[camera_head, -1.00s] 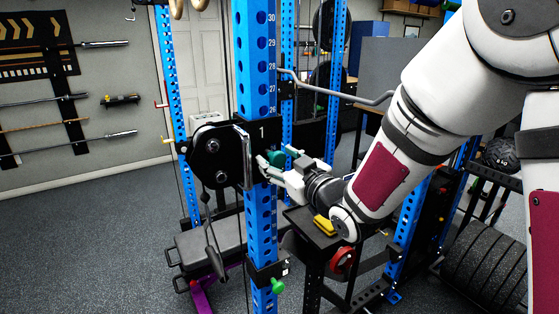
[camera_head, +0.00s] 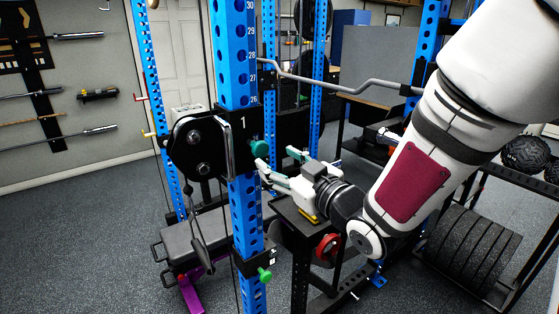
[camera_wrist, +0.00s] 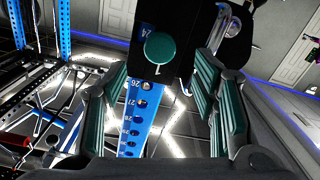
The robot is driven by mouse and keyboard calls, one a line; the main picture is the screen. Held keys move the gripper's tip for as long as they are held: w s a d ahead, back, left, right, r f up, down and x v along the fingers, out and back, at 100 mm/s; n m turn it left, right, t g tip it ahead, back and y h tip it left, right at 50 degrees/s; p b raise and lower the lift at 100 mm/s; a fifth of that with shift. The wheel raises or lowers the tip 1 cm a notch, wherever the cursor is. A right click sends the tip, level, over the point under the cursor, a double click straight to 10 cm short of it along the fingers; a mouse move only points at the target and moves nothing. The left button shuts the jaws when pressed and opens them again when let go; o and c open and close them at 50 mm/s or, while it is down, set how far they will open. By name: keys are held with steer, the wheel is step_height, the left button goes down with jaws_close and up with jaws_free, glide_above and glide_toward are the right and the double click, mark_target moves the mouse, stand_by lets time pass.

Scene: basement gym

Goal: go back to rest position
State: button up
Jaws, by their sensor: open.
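My gripper (camera_head: 276,159) is open and empty, just to the right of the blue rack upright (camera_head: 241,195). A round green knob (camera_head: 259,148) sits on the black carriage (camera_head: 285,134) of that upright, close to my fingertips. In the wrist view, my two green-padded fingers (camera_wrist: 163,72) stand wide apart. The green knob (camera_wrist: 160,48) shows ahead between them, not gripped, with the numbered blue upright (camera_wrist: 139,115) below it. My arm reaches in from the right in the head view.
A curved grey bar (camera_head: 340,84) crosses behind my gripper. A dark bench pad (camera_head: 190,243) lies left of the upright, and a second green knob (camera_head: 264,275) sits lower on it. Weight plates (camera_head: 470,245) stand at the right. Floor is clear at the left.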

steer(key=s+d+r+m+g+h, duration=0.1)
steer(key=s+d+m+h, duration=0.25)
steer(key=d, duration=0.35)
steer(key=s+d+r+m+g+h, duration=0.1)
steer(key=s+d+m+g+h, duration=0.1)
steer(key=d+h, duration=0.4)
steer(key=s+d+m+g, duration=0.2)
steer(key=s+g, duration=0.1)
steer(key=s, duration=0.7)
steer(key=s+d+m+g, duration=0.2)
steer(key=s+g, duration=0.1)
steer(key=s, duration=0.8)
steer(key=shift+d+f, duration=0.3)
steer(key=shift+f, duration=0.05)
